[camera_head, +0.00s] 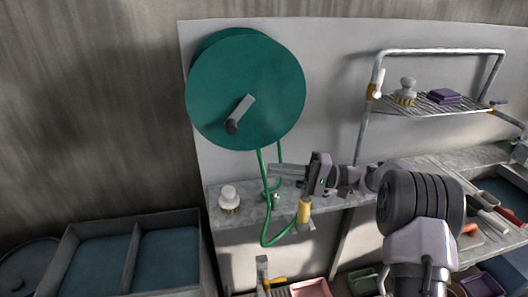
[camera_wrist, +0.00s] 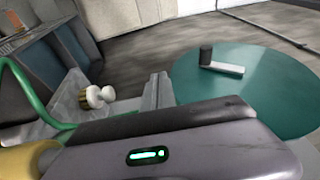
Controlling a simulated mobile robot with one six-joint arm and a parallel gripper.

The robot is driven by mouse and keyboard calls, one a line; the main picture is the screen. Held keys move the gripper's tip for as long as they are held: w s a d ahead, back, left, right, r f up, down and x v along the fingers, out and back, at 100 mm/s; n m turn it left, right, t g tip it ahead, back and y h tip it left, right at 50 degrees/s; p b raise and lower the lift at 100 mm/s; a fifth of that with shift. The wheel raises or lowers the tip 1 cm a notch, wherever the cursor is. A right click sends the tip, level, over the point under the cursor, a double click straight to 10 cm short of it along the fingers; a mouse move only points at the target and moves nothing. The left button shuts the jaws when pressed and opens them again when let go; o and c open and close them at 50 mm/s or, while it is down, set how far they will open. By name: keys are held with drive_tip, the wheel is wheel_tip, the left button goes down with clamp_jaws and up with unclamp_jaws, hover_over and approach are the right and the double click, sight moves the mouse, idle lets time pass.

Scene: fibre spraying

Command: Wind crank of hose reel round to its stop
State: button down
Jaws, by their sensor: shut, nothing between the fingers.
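The hose reel (camera_head: 260,75) is a large green disc on the pale wall panel. Its crank (camera_head: 242,108) is a light grey bar running from the disc's centre down and left to a dark knob (camera_head: 232,127). The reel (camera_wrist: 255,100) also shows at the right in the wrist view, with the crank bar (camera_wrist: 228,70) and dark knob (camera_wrist: 206,55). My gripper (camera_head: 272,172) is below and right of the crank, over the shelf, apart from it. Its fingers (camera_wrist: 158,90) are together and hold nothing. A green hose (camera_head: 264,205) hangs below the reel in a loop.
A white-knobbed brush (camera_head: 229,198) stands on the narrow grey shelf (camera_head: 345,193) left of my gripper. A yellow-handled spray nozzle (camera_head: 304,212) is below my gripper. A wire rack (camera_head: 440,103) stands at the right. Blue-lined bins (camera_head: 165,262) are lower left. The wall left of the reel is clear.

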sight(240, 115)
wheel_tip(240, 115, up, 22)
drive_tip(key=d+n+t+h+p, duration=0.2)
drive_tip(key=n+h+p, duration=0.65)
drive_tip(key=p, duration=2.45)
drive_tip(key=a+f+m+h, duration=0.1)
drive_tip(key=f, duration=0.1)
drive_tip(key=w+a+f+m+h, duration=0.1)
drive_tip(key=a+f, duration=0.1)
drive_tip(key=f, duration=0.1)
drive_tip(key=a+f+m+h, duration=0.1)
drive_tip(key=a+f+m, duration=0.1)
drive_tip(key=f, duration=0.1)
drive_tip(key=shift+w+a+f+h+p, duration=0.1)
drive_tip(key=shift+w+a+h+p, duration=0.1)
drive_tip(key=shift+h+p, duration=0.15)
drive_tip(key=shift+t, duration=0.3)
drive_tip(key=a, duration=0.2)
drive_tip(key=s+a+p, duration=0.1)
drive_tip(key=a, duration=0.1)
drive_tip(key=shift+f, duration=0.1)
drive_tip(key=shift+a, duration=0.1)
drive_tip(key=shift+f, duration=0.15)
drive_tip(key=shift+y+b, duration=0.4)
drive_tip(key=shift+b, duration=0.75)
